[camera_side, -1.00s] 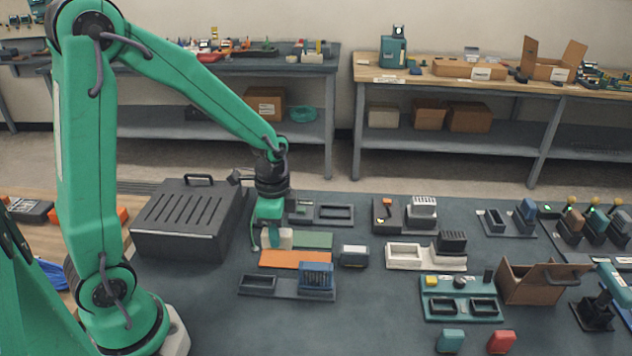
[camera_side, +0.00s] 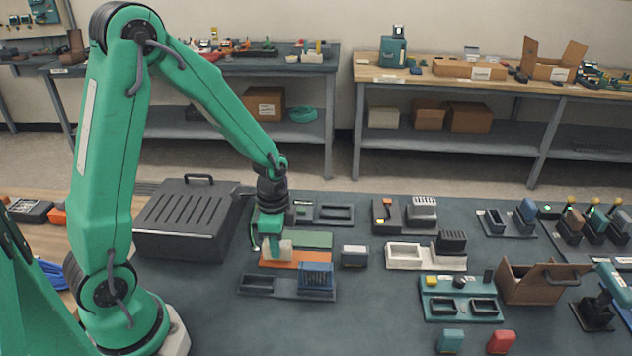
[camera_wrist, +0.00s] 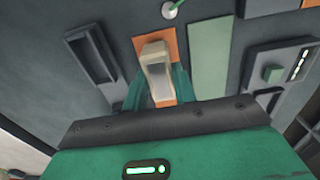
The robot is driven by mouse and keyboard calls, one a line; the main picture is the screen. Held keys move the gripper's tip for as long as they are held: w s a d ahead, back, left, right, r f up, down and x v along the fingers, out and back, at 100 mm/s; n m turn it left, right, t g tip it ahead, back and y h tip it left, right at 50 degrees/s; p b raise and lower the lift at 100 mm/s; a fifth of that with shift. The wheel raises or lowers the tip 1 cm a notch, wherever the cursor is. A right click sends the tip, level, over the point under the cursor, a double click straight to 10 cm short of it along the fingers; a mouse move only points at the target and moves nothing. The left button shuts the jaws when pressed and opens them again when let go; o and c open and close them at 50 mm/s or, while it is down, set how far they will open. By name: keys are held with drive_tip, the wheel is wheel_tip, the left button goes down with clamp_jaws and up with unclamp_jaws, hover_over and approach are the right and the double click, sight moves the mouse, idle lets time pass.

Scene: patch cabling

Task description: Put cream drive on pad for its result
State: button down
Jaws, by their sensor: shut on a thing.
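My gripper (camera_side: 272,246) is shut on the cream drive (camera_side: 285,250), which also shows between the jaws in the wrist view (camera_wrist: 156,62). The drive is at the left part of the orange pad (camera_side: 308,261). I cannot tell whether it touches the pad. In the wrist view the orange pad (camera_wrist: 169,42) shows behind and beside the drive. The green pad (camera_side: 314,240) lies just behind the orange one and is bare; it is right of the drive in the wrist view (camera_wrist: 208,60).
A grey tray (camera_side: 256,284) with a blue ribbed block (camera_side: 316,277) lies in front of the pads. A small dark block (camera_side: 354,255) sits to their right. A large black slotted box (camera_side: 190,222) stands left. The front middle of the table is clear.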

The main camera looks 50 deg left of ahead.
drive_tip(key=shift+f, duration=0.15)
drive_tip(key=c, duration=1.1)
unclamp_jaws()
drive_tip(key=shift+r, duration=6.15)
drive_tip(key=shift+s+d+r+n+t, duration=0.65)
drive_tip(key=shift+s+r+n+t, duration=0.3)
drive_tip(key=shift+s+r+n, duration=0.7)
drive_tip(key=shift+s+d+r+n+t, duration=0.8)
drive_tip(key=shift+s+r+n, duration=0.55)
drive_tip(key=shift+s+r, duration=0.55)
drive_tip(key=shift+s+d+r+n+t, duration=0.5)
drive_tip(key=shift+s+r+n+t, duration=0.55)
drive_tip(key=shift+s+r+n, duration=0.75)
